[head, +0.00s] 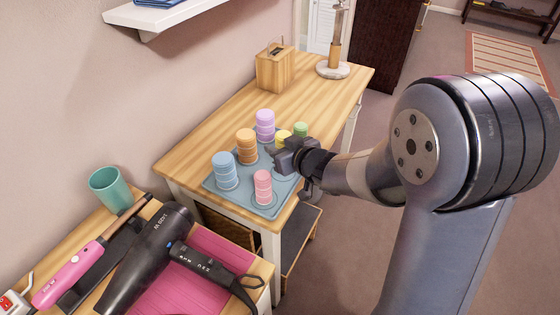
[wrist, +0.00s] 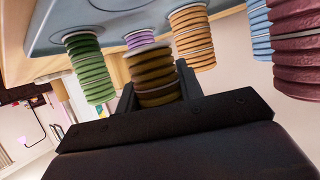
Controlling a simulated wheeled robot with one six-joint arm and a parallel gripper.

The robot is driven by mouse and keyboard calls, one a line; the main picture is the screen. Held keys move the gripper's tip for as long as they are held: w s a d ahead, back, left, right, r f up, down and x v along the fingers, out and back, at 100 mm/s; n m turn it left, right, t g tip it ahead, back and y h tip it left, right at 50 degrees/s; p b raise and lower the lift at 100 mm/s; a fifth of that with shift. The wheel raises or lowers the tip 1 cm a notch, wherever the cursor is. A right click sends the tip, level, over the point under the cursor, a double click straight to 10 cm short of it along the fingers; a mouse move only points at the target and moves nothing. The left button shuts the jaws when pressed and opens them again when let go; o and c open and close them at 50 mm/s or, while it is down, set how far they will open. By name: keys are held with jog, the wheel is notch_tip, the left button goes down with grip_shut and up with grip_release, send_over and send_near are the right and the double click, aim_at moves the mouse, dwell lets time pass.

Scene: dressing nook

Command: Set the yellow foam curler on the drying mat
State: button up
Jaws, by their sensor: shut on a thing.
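The yellow foam curler (head: 283,136) is upright between the fingers of my gripper (head: 286,158), at the right side of a blue-grey tray (head: 262,210). The wrist view looks upside down; there the yellow curler (wrist: 152,72) sits between the two dark fingers (wrist: 157,90), which are shut on it. I cannot tell whether its base touches the tray. In the head view my gripper hides its lower part. A ribbed pink mat (head: 224,250) lies on the near-left cabinet, partly under a hair dryer. I cannot tell which surface is the drying mat.
Green (head: 301,129), purple (head: 265,125), orange (head: 246,146), blue (head: 225,171) and pink (head: 263,187) curlers stand close around on the tray. A wooden box (head: 275,70) and a stand (head: 333,68) are farther back. The wooden tabletop (head: 215,130) has bare room.

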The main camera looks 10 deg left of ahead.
notch_tip(320, 180, down, 4)
jog(key=shift+f+b, duration=0.1)
jog(key=shift+b, duration=0.4)
jog(key=shift+f, duration=0.1)
jog(key=o, duration=1)
